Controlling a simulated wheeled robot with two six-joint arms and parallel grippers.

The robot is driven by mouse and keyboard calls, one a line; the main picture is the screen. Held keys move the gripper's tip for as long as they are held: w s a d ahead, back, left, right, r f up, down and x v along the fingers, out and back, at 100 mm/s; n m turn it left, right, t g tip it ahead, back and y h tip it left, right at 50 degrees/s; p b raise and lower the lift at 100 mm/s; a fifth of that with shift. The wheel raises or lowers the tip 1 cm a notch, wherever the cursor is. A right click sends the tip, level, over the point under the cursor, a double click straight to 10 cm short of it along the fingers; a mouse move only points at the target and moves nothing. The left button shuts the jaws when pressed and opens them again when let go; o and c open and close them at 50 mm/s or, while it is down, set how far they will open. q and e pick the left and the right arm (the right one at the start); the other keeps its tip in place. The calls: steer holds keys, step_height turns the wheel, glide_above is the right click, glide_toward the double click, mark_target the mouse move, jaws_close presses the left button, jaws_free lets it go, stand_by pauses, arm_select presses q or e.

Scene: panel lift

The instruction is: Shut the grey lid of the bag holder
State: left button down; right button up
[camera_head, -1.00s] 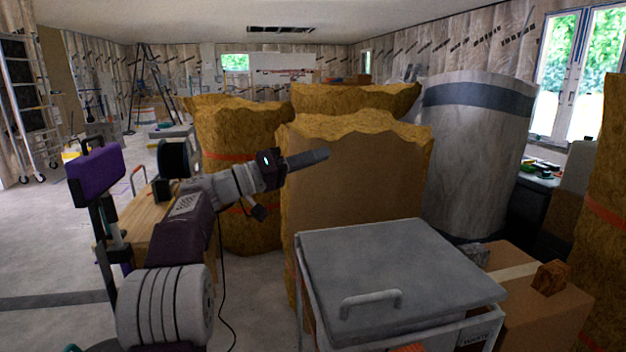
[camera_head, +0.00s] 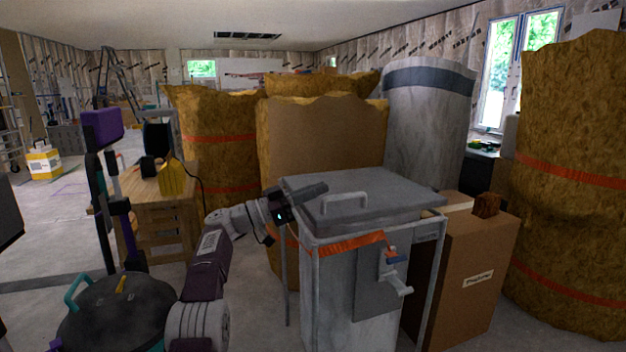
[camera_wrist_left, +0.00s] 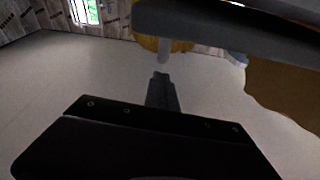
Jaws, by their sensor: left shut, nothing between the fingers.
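The grey lid (camera_head: 405,190) of the bag holder is in the head view, nearly level, low over the holder's frame (camera_head: 432,265). A narrow gap shows under its front edge; I cannot tell whether it touches the frame. Its bar handle (camera_head: 343,205) is on top near the front. An orange bag rim (camera_head: 345,245) shows below. My left gripper (camera_head: 318,190) is shut and empty, its fingers overlapping the lid's left edge; contact is unclear. In the left wrist view a dark grey edge, apparently the lid (camera_wrist_left: 225,25), spans the top, above the fingers (camera_wrist_left: 160,82). My right gripper is out of view.
A cardboard box (camera_head: 470,270) stands close on the holder's right. Tall insulation rolls (camera_head: 565,190) stand at the right and behind (camera_head: 225,140), with a grey roll (camera_head: 425,120). A wooden bench (camera_head: 165,205) is at left. Floor is open at far left.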

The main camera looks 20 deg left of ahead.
arm_select(q)
steer(key=shift+s+d+f+m, duration=0.1)
steer(key=shift+s+f+m, duration=0.15)
steer(key=shift+f, duration=0.35)
steer(key=shift+s+d+f+m, duration=0.1)
steer(key=shift+f+m, duration=0.25)
steer(key=shift+f, duration=0.2)
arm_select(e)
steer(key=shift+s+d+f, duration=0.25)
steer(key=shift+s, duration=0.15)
